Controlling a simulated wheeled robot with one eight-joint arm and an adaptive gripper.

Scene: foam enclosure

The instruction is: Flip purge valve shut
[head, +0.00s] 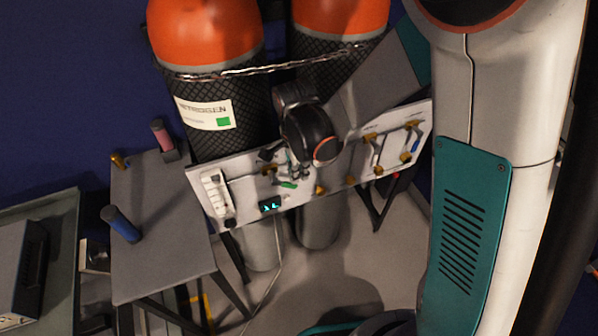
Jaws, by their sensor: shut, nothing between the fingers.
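A white valve panel (335,172) stands in front of two gas cylinders, tilted in the picture. A green lever (287,184) is near the panel's middle, and a blue-handled valve (414,141) with brass fittings is at its right. No readable label shows which one is the purge valve. My gripper (297,171) is at the panel's middle, just above the green lever, small and partly hidden by my wrist. It looks shut and empty.
The orange-topped nitrogen cylinder (212,95) and a second cylinder (340,25) stand behind the panel, with a chain (270,67) across them. A grey side table (160,225) at left holds a blue cylinder (122,224) and a pink one (162,137). A small display (270,205) is on the panel.

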